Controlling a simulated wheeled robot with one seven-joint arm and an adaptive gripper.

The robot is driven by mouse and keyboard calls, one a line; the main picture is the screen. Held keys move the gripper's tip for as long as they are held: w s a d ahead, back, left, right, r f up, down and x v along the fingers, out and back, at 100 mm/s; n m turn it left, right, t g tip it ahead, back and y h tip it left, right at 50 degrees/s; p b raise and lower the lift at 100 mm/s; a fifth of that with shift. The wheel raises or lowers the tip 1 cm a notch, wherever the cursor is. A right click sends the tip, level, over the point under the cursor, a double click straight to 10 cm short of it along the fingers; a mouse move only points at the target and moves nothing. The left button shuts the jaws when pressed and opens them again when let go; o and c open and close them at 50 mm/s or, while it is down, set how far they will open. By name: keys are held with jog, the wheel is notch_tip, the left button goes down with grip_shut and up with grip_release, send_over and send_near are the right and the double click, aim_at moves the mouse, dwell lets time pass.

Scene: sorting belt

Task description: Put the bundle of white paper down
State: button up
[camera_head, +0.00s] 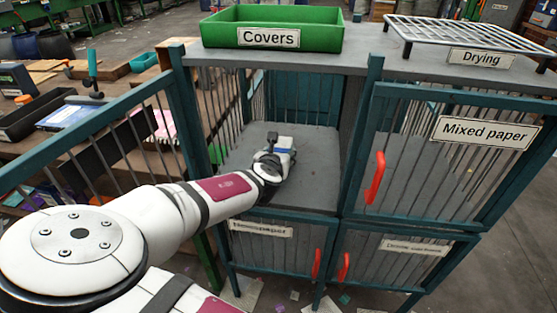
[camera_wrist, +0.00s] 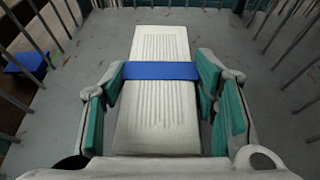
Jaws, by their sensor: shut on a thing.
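The bundle of white paper (camera_wrist: 155,118) has a blue band around it and lies lengthwise between the green-padded fingers of my gripper (camera_wrist: 162,88) in the wrist view. My gripper is shut on its sides. In the head view my gripper (camera_head: 272,158) reaches into the upper left compartment of the barred cage, over its grey floor (camera_head: 318,175). There the bundle (camera_head: 284,143) is small and partly hidden by the gripper. I cannot tell whether it touches the floor.
A green tray labelled Covers (camera_head: 215,30) and a wire rack labelled Drying (camera_head: 460,30) stand on the cage top. The Mixed paper door (camera_head: 425,165), with a red handle, is shut at right. Bars flank the compartment; its floor around the bundle looks clear.

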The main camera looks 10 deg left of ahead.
jog(key=shift+f, duration=1.05)
jog(key=shift+f, duration=0.3)
jog(key=o, duration=1.5)
jog(key=shift+o, duration=0.2)
jog(key=shift+r, duration=0.15)
